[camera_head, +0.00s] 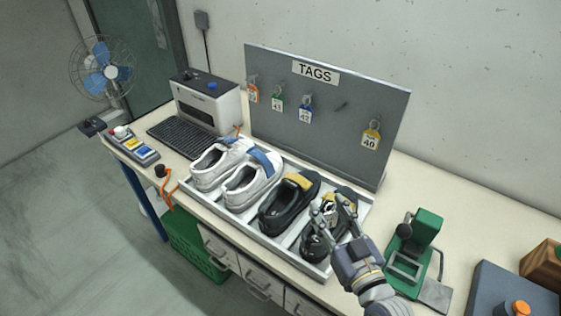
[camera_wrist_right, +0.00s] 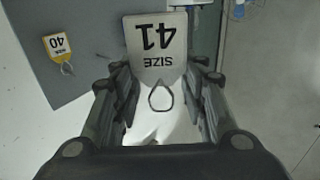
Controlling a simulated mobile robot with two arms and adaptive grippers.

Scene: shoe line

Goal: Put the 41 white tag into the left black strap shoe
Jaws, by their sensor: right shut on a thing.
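My right gripper (camera_head: 326,208) is over the right black strap shoe (camera_head: 318,245) in the tray. It is shut on the white 41 tag (camera_wrist_right: 158,48), which lies between the fingers in the right wrist view with its ring (camera_wrist_right: 160,97) toward the palm. In the head view the tag (camera_head: 328,212) is small and partly covered by the fingers. The left black strap shoe (camera_head: 277,211), with a yellow strap, is just left of the gripper. The gripper partly hides the right black shoe. My left gripper is not in view.
A white shoe pair (camera_head: 248,186) fills the left of the grey tray (camera_head: 191,193). The tags board (camera_head: 340,75) stands behind with several tags, including the yellow 40 tag (camera_head: 371,139). A green device (camera_head: 415,248) stands to the right of my arm.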

